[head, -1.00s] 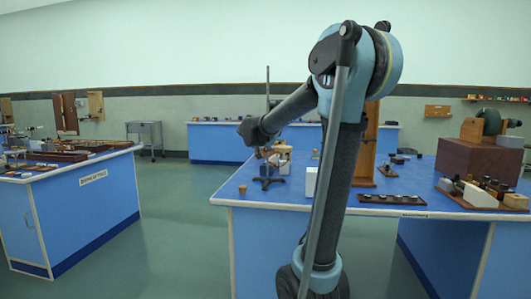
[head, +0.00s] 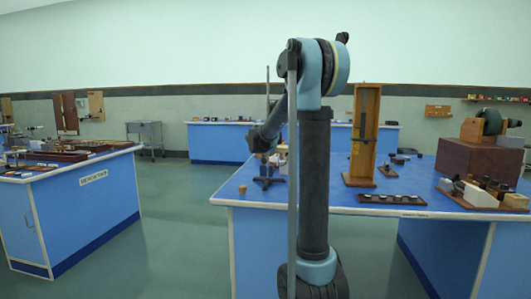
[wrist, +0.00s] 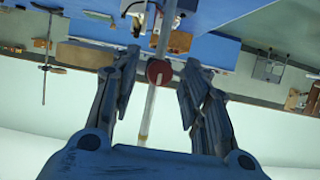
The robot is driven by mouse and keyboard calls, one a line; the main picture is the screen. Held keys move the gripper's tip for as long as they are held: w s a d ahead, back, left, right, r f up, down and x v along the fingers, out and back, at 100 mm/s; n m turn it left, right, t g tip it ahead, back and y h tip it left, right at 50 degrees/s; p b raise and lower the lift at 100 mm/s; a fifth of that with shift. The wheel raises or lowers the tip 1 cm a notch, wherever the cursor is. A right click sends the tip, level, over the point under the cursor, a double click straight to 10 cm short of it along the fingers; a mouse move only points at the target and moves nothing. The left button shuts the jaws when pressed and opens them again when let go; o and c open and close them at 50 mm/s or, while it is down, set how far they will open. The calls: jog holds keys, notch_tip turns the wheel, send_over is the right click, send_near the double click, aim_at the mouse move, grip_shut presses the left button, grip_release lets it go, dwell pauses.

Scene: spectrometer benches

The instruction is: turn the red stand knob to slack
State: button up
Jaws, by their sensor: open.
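The red stand knob (wrist: 158,72) is a small round knob on a thin pale rod, seen in the wrist view. My gripper (wrist: 161,64) is open, with one dark finger on each side of the knob and a gap showing on both sides. I cannot tell how deep the knob sits between the fingers. In the head view the stand's upright rod (head: 268,95) rises from a dark base (head: 270,183) on the near blue bench (head: 340,200). My wrist is beside the rod there, and the knob and fingers are hidden.
A tall wooden frame (head: 364,135) stands right of my arm on the bench. A dark strip with several round pieces (head: 392,199) lies in front of it. A small tan cork-like piece (head: 242,189) is near the bench's left edge. The floor (head: 175,215) to the left is clear.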

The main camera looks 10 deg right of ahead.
jog(key=shift+w+d+f, duration=0.1)
jog(key=shift+w, duration=0.15)
jog(key=shift+c, duration=0.6)
grip_shut()
jog(key=n+t+h, duration=0.1)
jog(key=n+h, duration=0.1)
jog(key=n, duration=0.4)
jog(key=n+t+h, duration=0.1)
jog(key=n+h, duration=0.2)
jog(key=n, duration=0.3)
jog(key=a+f+n+t+h, duration=0.1)
jog(key=n+h, duration=0.2)
jog(key=n, duration=0.3)
jog(key=shift+w+f+n, duration=0.1)
jog(key=shift+w+n, duration=0.05)
jog(key=shift+n, duration=0.25)
jog(key=shift+d, duration=0.1)
dwell(0.4)
